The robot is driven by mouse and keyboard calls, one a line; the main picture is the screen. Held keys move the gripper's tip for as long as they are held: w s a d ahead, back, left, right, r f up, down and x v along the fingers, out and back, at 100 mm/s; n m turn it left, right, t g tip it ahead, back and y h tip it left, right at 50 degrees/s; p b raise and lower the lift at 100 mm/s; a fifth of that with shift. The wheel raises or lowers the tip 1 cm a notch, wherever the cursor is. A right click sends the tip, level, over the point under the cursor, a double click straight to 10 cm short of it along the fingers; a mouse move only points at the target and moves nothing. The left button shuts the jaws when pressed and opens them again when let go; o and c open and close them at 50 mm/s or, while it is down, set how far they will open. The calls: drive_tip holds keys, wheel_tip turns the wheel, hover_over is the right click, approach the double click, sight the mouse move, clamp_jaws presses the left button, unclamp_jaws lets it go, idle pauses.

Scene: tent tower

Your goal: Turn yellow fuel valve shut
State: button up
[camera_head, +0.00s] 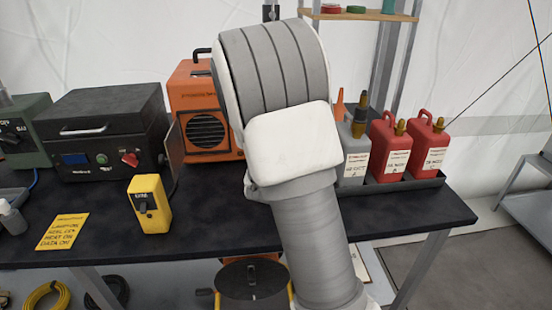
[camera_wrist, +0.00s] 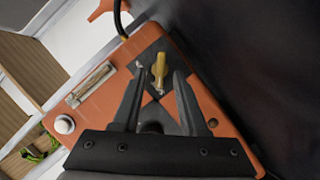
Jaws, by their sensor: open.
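The yellow fuel valve (camera_wrist: 159,70) shows in the wrist view as a small yellow lever on a dark patch of an orange panel (camera_wrist: 105,98). My gripper (camera_wrist: 160,74) is open. In the picture its two dark fingers lie on either side of the valve, with a gap visible on each side; how far the tips are from the panel is hard to tell. In the head view an orange heater-like unit (camera_head: 205,134) stands at the back of the table, partly behind my arm. My arm hides the gripper and the valve there.
The dark table (camera_head: 110,245) holds a black case (camera_head: 105,135), a yellow switch box (camera_head: 150,203) and a yellow card (camera_head: 62,231). Red jugs (camera_head: 385,148) stand in a tray at right. The wrist view shows a metal latch (camera_wrist: 90,84) and white knob (camera_wrist: 64,124) on the panel.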

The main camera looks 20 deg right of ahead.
drive_tip(key=p+v, duration=0.2)
drive_tip(key=v, duration=0.9)
drive_tip(key=shift+s+a+p, duration=0.25)
drive_tip(key=shift+s+p, duration=0.1)
drive_tip(key=shift+p, duration=0.05)
drive_tip(key=b+v, duration=0.5)
drive_tip(key=b, duration=0.3)
drive_tip(key=shift+s+r, duration=0.1)
drive_tip(key=shift+r, duration=0.15)
